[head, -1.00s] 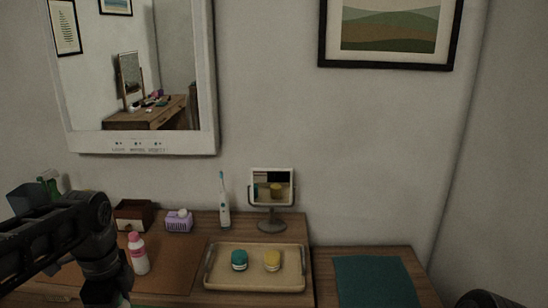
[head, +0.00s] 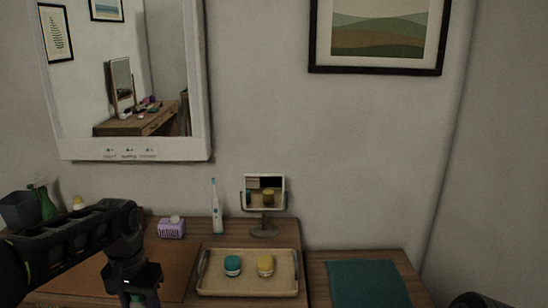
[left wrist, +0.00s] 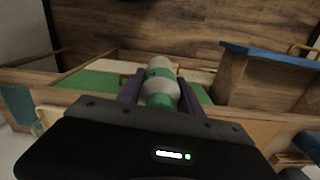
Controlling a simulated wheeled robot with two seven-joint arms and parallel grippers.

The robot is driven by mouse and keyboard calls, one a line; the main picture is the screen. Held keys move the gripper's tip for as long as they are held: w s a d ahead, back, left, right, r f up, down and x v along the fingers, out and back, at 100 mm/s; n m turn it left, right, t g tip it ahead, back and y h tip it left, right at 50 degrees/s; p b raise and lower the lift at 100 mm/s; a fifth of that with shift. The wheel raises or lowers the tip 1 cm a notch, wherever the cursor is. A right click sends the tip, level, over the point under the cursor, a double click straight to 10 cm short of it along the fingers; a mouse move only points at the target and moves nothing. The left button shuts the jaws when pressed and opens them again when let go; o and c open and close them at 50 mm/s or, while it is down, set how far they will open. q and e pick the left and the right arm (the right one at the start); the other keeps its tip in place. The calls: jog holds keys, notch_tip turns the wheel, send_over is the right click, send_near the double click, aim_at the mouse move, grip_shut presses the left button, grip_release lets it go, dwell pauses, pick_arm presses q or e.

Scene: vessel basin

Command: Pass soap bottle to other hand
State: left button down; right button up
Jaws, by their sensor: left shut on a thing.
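My left gripper (head: 138,284) is low at the left in the head view, above the brown mat area of the vanity. In the left wrist view, its two dark fingers (left wrist: 160,92) are shut around a green and white bottle (left wrist: 159,70), apparently the soap bottle. The bottle's top points away from the camera, and its lower part is hidden behind the gripper body. In the head view only a small green bit shows below the gripper. My right gripper is not in view; only a dark part of my right arm shows at the bottom right corner.
A tan tray (head: 247,290) holds a teal jar (head: 232,266) and a yellow jar (head: 265,266). A toothbrush (head: 216,208), small mirror (head: 265,190) and purple box (head: 171,228) stand behind. A teal mat (head: 368,284) at the right is bare.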

pick_arm(q)
jog(key=w+d+f, duration=0.3)
jog(key=d+f, duration=0.5)
jog(key=d, duration=0.2)
jog(key=shift+n, duration=0.4)
jog(key=shift+s, duration=0.1)
jog(key=s+d+r+m, duration=0.2)
jog(key=d+m, duration=0.2)
jog(key=d, duration=0.3)
jog(key=s+d+r+m, duration=0.2)
jog(key=d+r+m, duration=0.1)
jog(key=d, duration=0.4)
jog(key=shift+s+d+r+m, duration=0.15)
jog(key=shift+s+d+m, duration=0.1)
jog(key=shift+m, duration=0.25)
jog(key=w+d+f+m, duration=0.3)
jog(key=w+f+m, duration=0.1)
jog(key=f, duration=0.1)
jog(key=shift+d+m, duration=0.3)
